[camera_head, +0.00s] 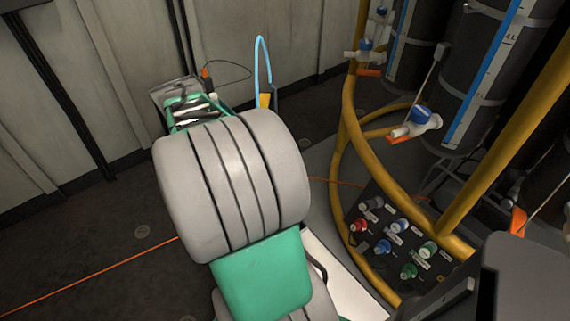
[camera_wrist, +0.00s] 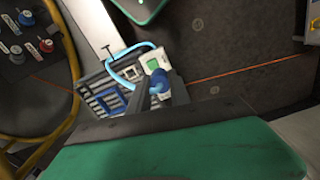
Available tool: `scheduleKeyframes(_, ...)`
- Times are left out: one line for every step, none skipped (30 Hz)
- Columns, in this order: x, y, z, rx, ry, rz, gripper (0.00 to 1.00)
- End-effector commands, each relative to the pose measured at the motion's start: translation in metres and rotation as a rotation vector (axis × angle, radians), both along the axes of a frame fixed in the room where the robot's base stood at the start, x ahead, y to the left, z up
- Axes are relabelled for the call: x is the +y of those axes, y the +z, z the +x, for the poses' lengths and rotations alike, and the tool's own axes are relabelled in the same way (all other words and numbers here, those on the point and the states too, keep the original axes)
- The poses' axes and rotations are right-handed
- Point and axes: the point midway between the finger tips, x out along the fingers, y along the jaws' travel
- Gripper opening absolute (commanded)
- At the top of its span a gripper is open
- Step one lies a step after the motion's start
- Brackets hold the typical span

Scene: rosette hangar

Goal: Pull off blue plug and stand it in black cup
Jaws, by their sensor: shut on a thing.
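My gripper (camera_wrist: 150,94) shows in the wrist view as dark fingers, shut on a small blue piece that looks like the blue plug (camera_wrist: 158,82). My arm hides the gripper's tips in the head view. A dark socket panel (camera_head: 342,212) carries red, blue, green and grey round fittings in the head view. Its blue fitting (camera_head: 382,246) and red fitting (camera_head: 359,225) sit on the panel, apart from my gripper. Part of this panel also shows at the left of the wrist view. I cannot make out a black cup in either view.
A light-blue loop (camera_head: 258,60) stands behind my arm; a similar loop (camera_wrist: 130,52) lies beside my gripper. A grey slatted piece (camera_wrist: 104,102) is below it. A yellow rail (camera_head: 352,130) curves around the panel. Valves and dark tanks (camera_head: 466,90) stand at right. An orange line crosses the floor.

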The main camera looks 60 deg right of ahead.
Motion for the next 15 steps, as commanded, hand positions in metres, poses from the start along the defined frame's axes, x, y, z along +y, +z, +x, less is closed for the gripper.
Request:
scheduleKeyframes(-0.024,-0.009,-0.020,0.003,-0.086,0.002,0.00)
scheduleKeyframes(-0.037,-0.014,-0.032,0.004,-0.134,0.003,0.00)
scheduleKeyframes(-0.054,-0.021,-0.049,0.004,-0.197,0.003,0.00)
scheduleKeyframes(-0.066,-0.026,-0.062,0.005,-0.246,0.004,0.00)
scheduleKeyframes(-0.077,-0.031,-0.075,0.004,-0.293,0.003,0.00)
scheduleKeyframes(-0.091,-0.037,-0.094,0.003,-0.356,0.004,0.00)
scheduleKeyframes(-0.100,-0.042,-0.107,0.003,-0.402,0.004,0.00)
scheduleKeyframes(-0.109,-0.047,-0.120,0.003,-0.444,0.004,0.00)
scheduleKeyframes(-0.119,-0.053,-0.137,0.003,-0.497,0.004,0.00)
scheduleKeyframes(-0.126,-0.057,-0.149,0.003,-0.534,0.004,0.00)
scheduleKeyframes(-0.132,-0.061,-0.160,0.003,-0.569,0.004,0.00)
scheduleKeyframes(-0.139,-0.066,-0.174,0.002,-0.609,0.003,0.00)
scheduleKeyframes(-0.144,-0.070,-0.184,0.002,-0.636,0.004,0.00)
scheduleKeyframes(-0.148,-0.073,-0.193,0.002,-0.657,0.004,0.00)
scheduleKeyframes(-0.154,-0.078,-0.205,0.002,-0.681,0.003,0.00)
